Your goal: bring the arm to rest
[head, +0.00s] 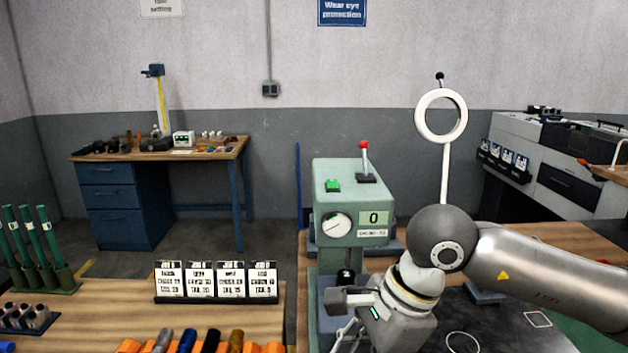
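My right arm comes in from the right, bent at a dark round joint. Its gripper (347,338) hangs low in front of the green press-like machine (340,185), at the bottom edge of the head view. The fingers are partly cut off and partly hidden by the gripper's own body, so I cannot tell whether they are open or hold anything. My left arm and gripper are not in view.
The machine has a red-knobbed lever (364,146), a dial (336,225) and a display reading 0 (374,218). A white ring lamp (441,116) stands behind my arm. Label cards (216,280) stand on the left bench (110,310). A blue workbench (125,205) is farther back.

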